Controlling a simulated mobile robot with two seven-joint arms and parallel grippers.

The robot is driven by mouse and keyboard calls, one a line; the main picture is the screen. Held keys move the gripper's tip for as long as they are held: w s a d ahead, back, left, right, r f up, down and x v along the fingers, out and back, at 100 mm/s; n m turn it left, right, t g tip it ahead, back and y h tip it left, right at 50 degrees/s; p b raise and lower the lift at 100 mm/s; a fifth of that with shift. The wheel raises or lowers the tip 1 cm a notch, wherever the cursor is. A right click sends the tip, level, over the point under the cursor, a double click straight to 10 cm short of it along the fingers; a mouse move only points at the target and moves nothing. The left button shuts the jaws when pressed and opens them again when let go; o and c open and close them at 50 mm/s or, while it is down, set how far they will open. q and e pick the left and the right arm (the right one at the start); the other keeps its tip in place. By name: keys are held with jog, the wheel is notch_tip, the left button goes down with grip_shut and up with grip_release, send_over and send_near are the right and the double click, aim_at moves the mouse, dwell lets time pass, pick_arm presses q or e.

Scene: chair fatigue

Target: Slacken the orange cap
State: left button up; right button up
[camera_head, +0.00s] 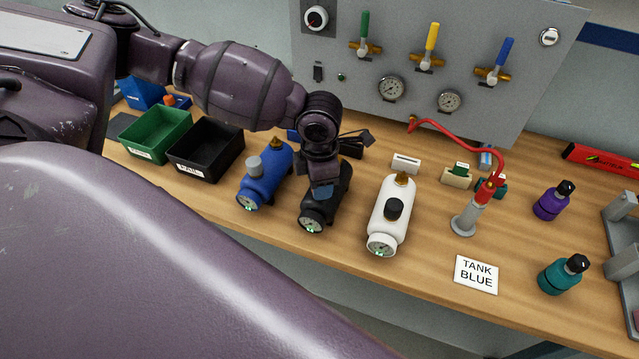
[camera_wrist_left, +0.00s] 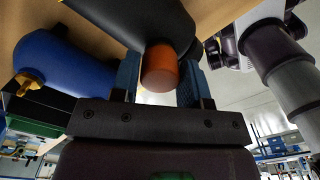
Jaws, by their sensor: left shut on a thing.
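The orange cap (camera_wrist_left: 160,68) shows in the left wrist view, on the side of the black tank (camera_wrist_left: 140,20). In the head view the cap is hidden behind my left gripper (camera_head: 322,188), which points down over the black tank (camera_head: 314,215). In the left wrist view the left gripper (camera_wrist_left: 160,82) has one finger on each side of the cap and is shut on it. The black tank lies on its side on the bench with its gauge toward the front edge. My right gripper is not in view.
A blue tank (camera_head: 262,180) with a grey cap lies to the left, a white tank (camera_head: 392,215) with a black cap to the right. Green (camera_head: 160,135) and black (camera_head: 207,150) bins stand further left. A "TANK BLUE" card (camera_head: 477,275) lies at the front right.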

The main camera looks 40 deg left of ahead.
pick_arm(q)
jog(key=shift+n, duration=0.6)
jog(key=n, duration=0.4)
jog(key=shift+n, duration=2)
jog(key=shift+n, duration=2)
